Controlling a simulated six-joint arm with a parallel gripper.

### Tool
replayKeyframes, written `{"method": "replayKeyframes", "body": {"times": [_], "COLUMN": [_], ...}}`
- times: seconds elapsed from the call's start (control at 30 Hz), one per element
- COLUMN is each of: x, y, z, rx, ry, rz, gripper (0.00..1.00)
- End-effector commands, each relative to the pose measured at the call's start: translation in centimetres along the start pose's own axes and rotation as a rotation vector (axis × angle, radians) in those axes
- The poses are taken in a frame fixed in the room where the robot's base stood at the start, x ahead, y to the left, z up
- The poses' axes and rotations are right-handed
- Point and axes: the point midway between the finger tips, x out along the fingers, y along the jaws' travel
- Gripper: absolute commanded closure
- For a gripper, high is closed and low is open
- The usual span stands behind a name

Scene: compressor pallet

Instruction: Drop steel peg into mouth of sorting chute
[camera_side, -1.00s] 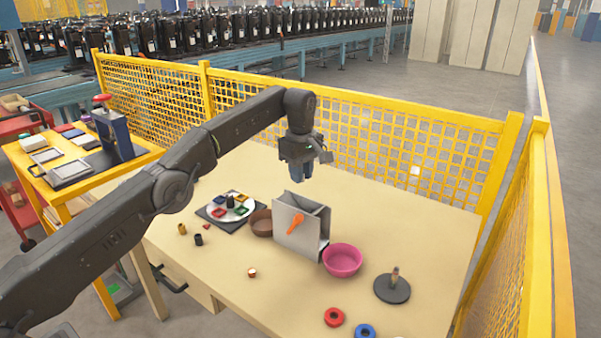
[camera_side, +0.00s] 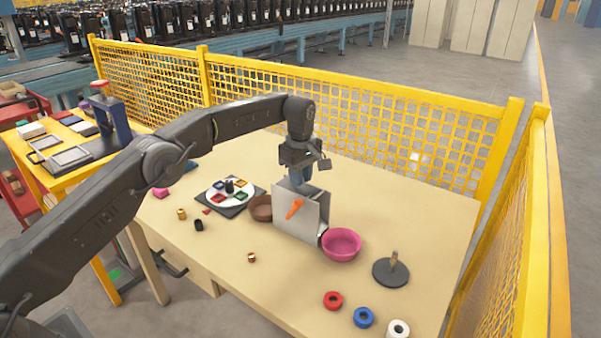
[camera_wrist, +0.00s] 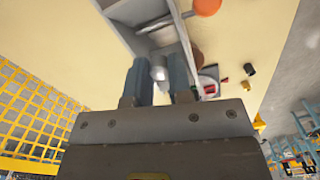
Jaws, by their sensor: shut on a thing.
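The sorting chute (camera_side: 288,220) is a grey upright box with an orange lever on its front. It stands near the middle of the table, and part of it shows in the wrist view (camera_wrist: 150,22). My gripper (camera_side: 301,180) is right above the chute's open top, with its fingertips at about the level of the rim. In the wrist view its blue-grey fingers (camera_wrist: 159,66) are shut on the steel peg (camera_wrist: 159,74), a pale rounded piece between them. The peg is hidden in the side view. I cannot tell whether its lower end is inside the mouth.
A pink bowl (camera_side: 342,245) stands close to the chute's right side and a brown bowl (camera_side: 260,209) to its left. A round plate with coloured compartments (camera_side: 228,190) lies further left. A black disc with a post (camera_side: 390,273) is at right. Yellow mesh fencing (camera_side: 360,130) borders the table.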

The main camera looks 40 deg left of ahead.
Motion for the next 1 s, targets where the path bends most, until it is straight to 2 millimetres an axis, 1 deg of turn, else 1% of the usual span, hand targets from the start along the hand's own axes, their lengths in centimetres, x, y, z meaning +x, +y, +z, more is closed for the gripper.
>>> {"method": "replayKeyframes", "body": {"times": [0.27, 0.3, 0.6, 0.87, 1.0], "x": [0.0, 0.0, 0.0, -0.1, -1.3], "y": [0.0, 0.0, 0.0, 0.0, 0.1], "z": [0.0, 0.0, 0.0, 0.0, 0.0], "rx": [0.0, 0.0, 0.0, 0.0, 0.0], "ry": [0.0, 0.0, 0.0, 0.0, 0.0], "rz": [0.0, 0.0, 0.0, 0.0, 0.002], "gripper": [1.0, 0.78, 0.51, 0.51, 0.51]}}
